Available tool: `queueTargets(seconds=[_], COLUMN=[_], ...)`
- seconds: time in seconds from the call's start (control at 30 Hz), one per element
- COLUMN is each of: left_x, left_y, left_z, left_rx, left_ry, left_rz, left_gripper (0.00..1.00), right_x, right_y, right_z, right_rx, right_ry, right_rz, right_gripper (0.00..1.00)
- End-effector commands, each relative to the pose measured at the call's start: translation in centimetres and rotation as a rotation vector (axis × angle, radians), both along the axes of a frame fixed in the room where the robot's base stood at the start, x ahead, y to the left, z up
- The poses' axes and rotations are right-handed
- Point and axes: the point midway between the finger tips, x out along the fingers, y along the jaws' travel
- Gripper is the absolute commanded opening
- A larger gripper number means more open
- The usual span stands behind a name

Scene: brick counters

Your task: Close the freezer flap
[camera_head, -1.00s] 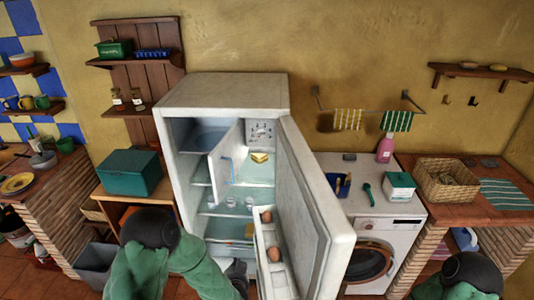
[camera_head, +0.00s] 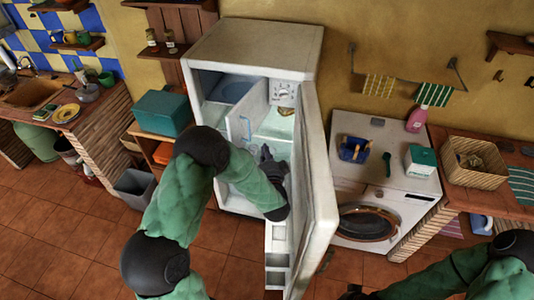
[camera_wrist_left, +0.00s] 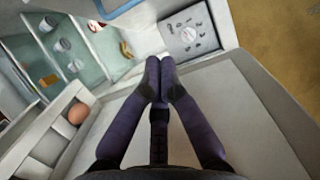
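The freezer flap (camera_head: 243,122) is a small white door with a blue handle, standing open in the upper part of the refrigerator (camera_head: 255,47). Its blue handle (camera_wrist_left: 122,8) shows at the top edge in the left wrist view. The refrigerator door (camera_head: 318,165) is swung open to the right. My left gripper (camera_head: 267,153) is between the flap and this door, to the right of the flap and apart from it. In the left wrist view its fingertips (camera_wrist_left: 160,72) are together with nothing between them. My right gripper (camera_head: 353,292) shows only partly at the bottom edge.
A dial panel (camera_wrist_left: 190,33) is ahead of my left fingers. An egg (camera_wrist_left: 78,113) sits in the door rack. The washing machine (camera_head: 380,215) stands right of the door; a teal box (camera_head: 163,112) is left of the refrigerator. Free tiled floor (camera_head: 85,220) lies at the front left.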

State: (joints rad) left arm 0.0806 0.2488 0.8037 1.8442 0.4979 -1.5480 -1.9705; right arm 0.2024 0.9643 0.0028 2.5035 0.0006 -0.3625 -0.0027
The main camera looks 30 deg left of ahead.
Motion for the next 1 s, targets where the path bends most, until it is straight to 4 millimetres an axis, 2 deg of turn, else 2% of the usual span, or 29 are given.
queueTargets(seconds=[0.3,0.4,0.6,1.0], left_x=[4.8,4.8,5.1,5.2], left_y=[3.6,5.2,6.8,7.1], left_z=[0.0,0.0,0.0,-0.1], left_rx=[0.0,0.0,0.0,0.0], left_ry=[0.0,0.001,0.0,0.0], left_rz=[0.003,0.004,0.0,-0.001], left_gripper=[0.0,0.0,0.0,0.0], right_x=[0.0,0.1,0.0,0.0], right_y=[0.0,0.0,0.0,0.0], right_z=[1.1,1.5,1.9,1.9], right_rx=[0.0,0.0,0.0,0.0], right_ry=[-0.001,-0.001,-0.001,-0.001], right_rz=[0.0,0.0,0.0,0.0], right_gripper=[0.0,0.0,0.0,0.0])
